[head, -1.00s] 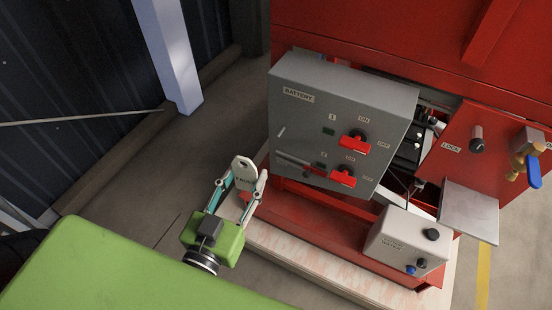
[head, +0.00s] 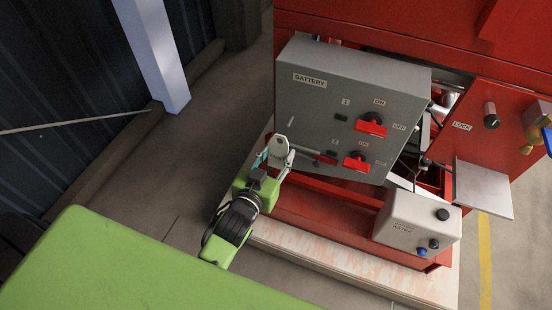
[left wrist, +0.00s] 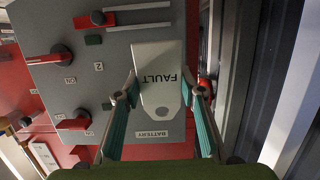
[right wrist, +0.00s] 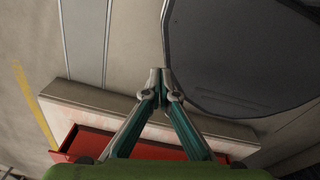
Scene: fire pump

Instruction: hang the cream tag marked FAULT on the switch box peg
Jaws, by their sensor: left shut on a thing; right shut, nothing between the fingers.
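The cream tag (head: 281,150) is held upright in my left gripper (head: 277,163), in front of the lower left of the grey switch box (head: 330,88). In the left wrist view the tag (left wrist: 158,60) reads FAULT upside down, with its hole end toward the BATTERY label, between the fingers of my left gripper (left wrist: 160,92). A short pale peg (head: 291,117) appears on the box's left face, above the tag in the head view; the tag seems to hide it in the left wrist view. Contact between tag and box cannot be told. My right gripper (right wrist: 160,78) is shut and empty.
Two red-handled switches (head: 370,125) (head: 357,162) stick out of the box, right of the tag. A white meter box (head: 415,228) stands lower right. A red panel (head: 490,125) hangs open at right. Floor (head: 215,130) left of the box is clear.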

